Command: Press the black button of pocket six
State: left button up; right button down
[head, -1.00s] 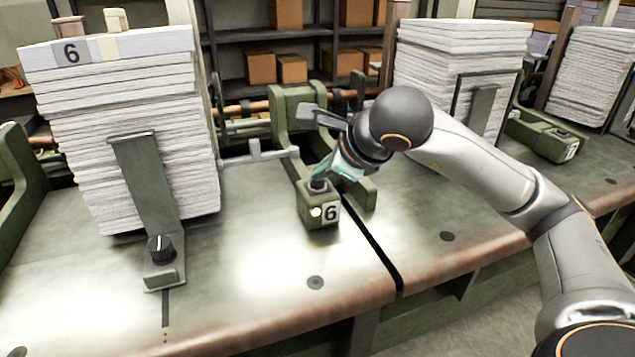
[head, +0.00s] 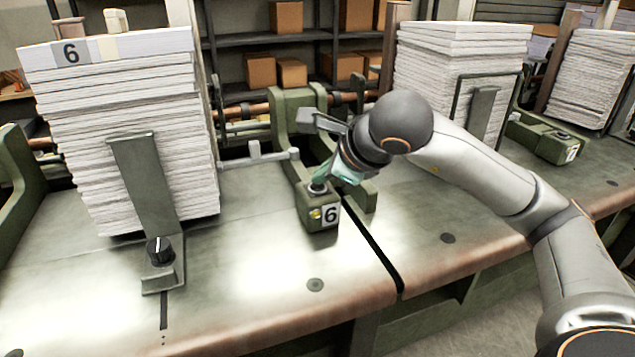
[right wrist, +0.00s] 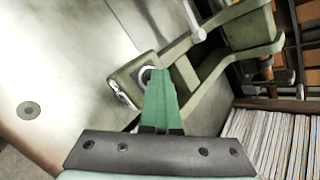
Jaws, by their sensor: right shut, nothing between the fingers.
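The pocket six control box (head: 318,212) is a small green block with a "6" plate on the front of a green arm. A small yellow lamp (head: 315,214) sits on its face, beside the plate. My right gripper (head: 319,185) is shut and empty, its green fingers pointing down at the box's top. In the right wrist view the fingertips (right wrist: 158,74) are over the round button's pale ring (right wrist: 147,74). My left gripper is not in view.
A tall paper stack (head: 140,130) labelled 6 stands left, with a green bracket and black knob (head: 159,251) in front. Another stack (head: 455,70) and a similar box (head: 560,143) are to the right. The tabletop (head: 250,255) before the box is clear.

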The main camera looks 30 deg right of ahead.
aim_at(323, 188)
jog(key=shift+r+p, duration=0.45)
jog(key=shift+r, duration=0.3)
jog(key=shift+r, duration=0.15)
notch_tip(323, 188, up, 5)
jog(key=p, duration=0.4)
dwell(0.5)
